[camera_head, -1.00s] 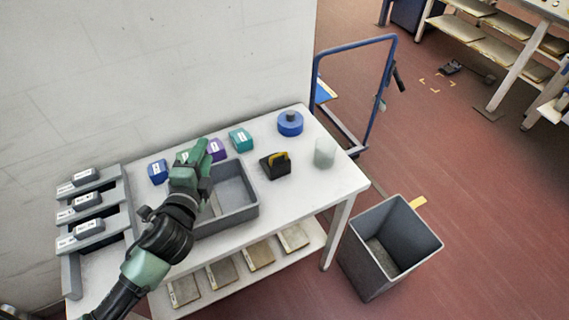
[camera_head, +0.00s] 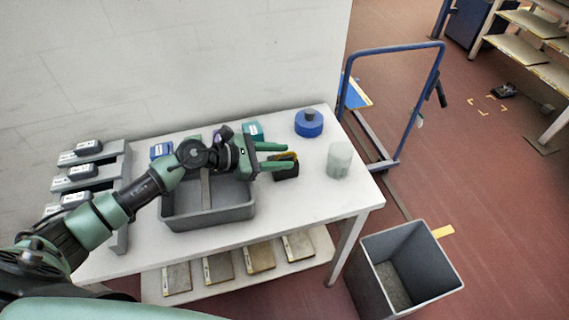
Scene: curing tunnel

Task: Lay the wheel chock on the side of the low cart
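The wheel chock (camera_head: 286,173), a small black block with a yellow strip on top, sits on the white table right of the grey bin. My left gripper (camera_head: 288,156) reaches over the bin from the left. Its two green fingers are spread apart at the chock, and the lower finger hides part of it. I cannot tell whether they touch it. The low cart (camera_head: 406,122) stands behind the table's right end, with a tall blue tube handle and a low grey frame. The wall and table hide part of it. My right gripper is not in view.
A pale cylinder (camera_head: 339,160) and a blue round container (camera_head: 309,123) stand right of the chock. The grey open bin (camera_head: 210,217) lies under my arm. A tall grey waste bin (camera_head: 405,270) stands on the floor by the table's right end. Open red floor lies right.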

